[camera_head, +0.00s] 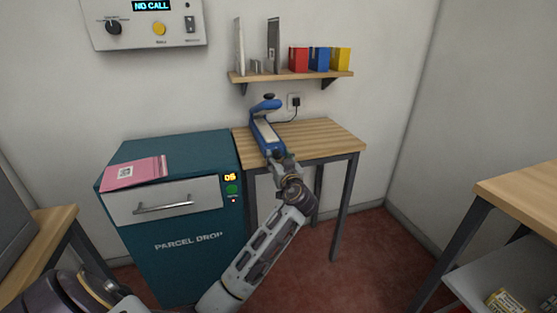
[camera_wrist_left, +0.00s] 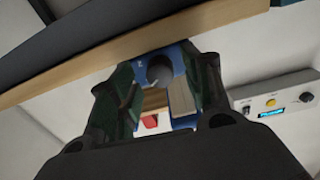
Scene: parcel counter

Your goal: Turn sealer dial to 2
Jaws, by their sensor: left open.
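The blue sealer (camera_head: 263,131) with a pale top strip stands on the small wooden table (camera_head: 325,139) against the back wall. My left gripper (camera_head: 276,156) is at the sealer's near end and hides that end in the head view. In the left wrist view, a dark round dial (camera_wrist_left: 159,71) sits on the sealer's blue face (camera_wrist_left: 178,57). My left gripper (camera_wrist_left: 161,88) is open, with one finger on each side of the dial in the picture. I cannot tell whether they touch it or what the dial is set to. My right gripper is not in view.
A teal parcel drop box (camera_head: 185,243) with a pink parcel (camera_head: 136,172) stands left of the table. A shelf (camera_head: 290,76) with boxes hangs above the sealer. A wall panel (camera_head: 145,25) reads "NO CALL". Open floor lies right of the table.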

